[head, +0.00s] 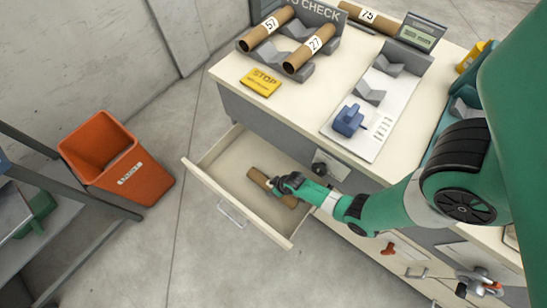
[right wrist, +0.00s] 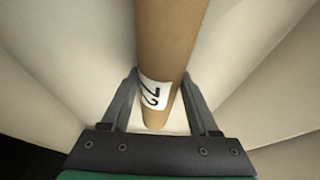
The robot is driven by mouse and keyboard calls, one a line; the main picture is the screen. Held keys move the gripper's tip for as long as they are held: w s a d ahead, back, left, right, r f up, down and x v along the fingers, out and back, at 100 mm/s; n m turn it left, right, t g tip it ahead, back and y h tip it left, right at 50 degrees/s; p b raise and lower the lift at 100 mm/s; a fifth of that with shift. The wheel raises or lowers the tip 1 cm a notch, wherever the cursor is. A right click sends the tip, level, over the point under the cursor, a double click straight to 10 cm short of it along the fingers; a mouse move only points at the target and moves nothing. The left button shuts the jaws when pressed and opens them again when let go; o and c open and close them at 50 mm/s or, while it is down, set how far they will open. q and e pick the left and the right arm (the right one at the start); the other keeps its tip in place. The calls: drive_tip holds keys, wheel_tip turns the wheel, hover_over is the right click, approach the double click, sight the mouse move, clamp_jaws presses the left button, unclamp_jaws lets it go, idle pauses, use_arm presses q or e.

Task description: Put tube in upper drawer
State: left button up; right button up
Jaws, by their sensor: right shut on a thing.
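My right gripper (head: 277,186) is inside the open upper drawer (head: 232,152) and is shut on a brown cardboard tube (head: 258,177). The tube lies low in the drawer, but I cannot tell whether it touches the drawer floor. In the right wrist view, the tube (right wrist: 172,45) runs between the two fingers (right wrist: 162,112). A white label with black digits shows near its end, and the drawer's pale inside surrounds it. My left gripper is not in view.
Tubes marked 57 (head: 264,29) and 27 (head: 310,48) rest on grey holders on the worktop. Another tube (head: 369,18) lies behind. An orange bin (head: 131,182) stands left of the drawer.

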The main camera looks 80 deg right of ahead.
drive_tip(key=shift+f, duration=0.25)
drive_tip(key=o, duration=1.4)
drive_tip(key=shift+r, duration=0.1)
drive_tip(key=p+v, duration=0.8)
drive_tip(key=v, duration=0.4)
drive_tip(key=shift+w+r, duration=0.1)
drive_tip(key=shift+r, duration=0.15)
drive_tip(key=shift+w, duration=0.1)
